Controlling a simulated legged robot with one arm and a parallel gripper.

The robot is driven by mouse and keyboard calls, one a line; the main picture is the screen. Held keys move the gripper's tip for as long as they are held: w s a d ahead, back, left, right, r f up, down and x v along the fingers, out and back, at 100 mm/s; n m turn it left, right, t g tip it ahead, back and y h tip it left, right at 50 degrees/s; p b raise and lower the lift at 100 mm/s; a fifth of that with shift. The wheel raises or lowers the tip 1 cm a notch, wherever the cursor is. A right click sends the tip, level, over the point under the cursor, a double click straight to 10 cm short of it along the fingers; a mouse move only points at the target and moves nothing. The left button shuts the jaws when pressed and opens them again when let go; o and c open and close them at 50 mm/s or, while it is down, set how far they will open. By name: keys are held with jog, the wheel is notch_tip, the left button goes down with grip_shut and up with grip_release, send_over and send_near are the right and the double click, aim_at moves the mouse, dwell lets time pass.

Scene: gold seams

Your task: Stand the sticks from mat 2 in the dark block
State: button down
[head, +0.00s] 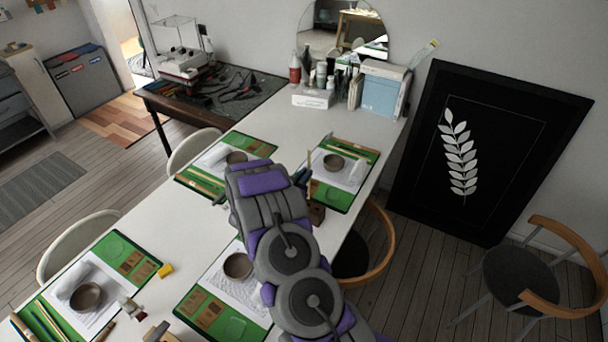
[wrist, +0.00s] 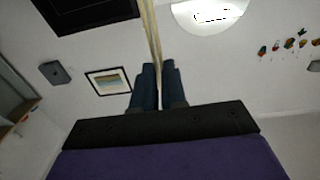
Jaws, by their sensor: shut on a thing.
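My gripper (wrist: 159,78) is shut on a thin pale wooden stick (wrist: 152,38), which runs up out of the frame in the wrist view. In the head view the gripper is mostly hidden behind my arm. A thin stick (head: 309,160) shows nearly upright there, beside the dark fingers. The dark brown block (head: 317,213) stands at the table's right edge, just below the gripper in the picture and partly covered by my arm. I cannot tell which mat is mat 2. Light sticks (head: 200,184) lie on the far left green mat, and more (head: 45,322) on the near left one.
The white table (head: 160,225) carries several green mats with brown bowls (head: 238,265). A yellow cube (head: 165,270) sits near the left mat. Chairs (head: 380,245) stand close to the table's sides. Bottles and a light blue box (head: 380,92) fill the far end.

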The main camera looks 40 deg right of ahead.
jog(key=shift+f+b, duration=0.5)
jog(key=shift+f, duration=0.7)
jog(key=shift+f+b, duration=1)
jog(key=shift+f, duration=2.6)
jog(key=c, duration=1.1)
grip_release()
jog(key=shift+a, duration=0.1)
jog(key=b+v, duration=0.2)
jog(key=v, duration=0.7)
jog(key=shift+r, duration=0.1)
jog(key=shift+r+p, duration=1.4)
jog(key=shift+r, duration=1.45)
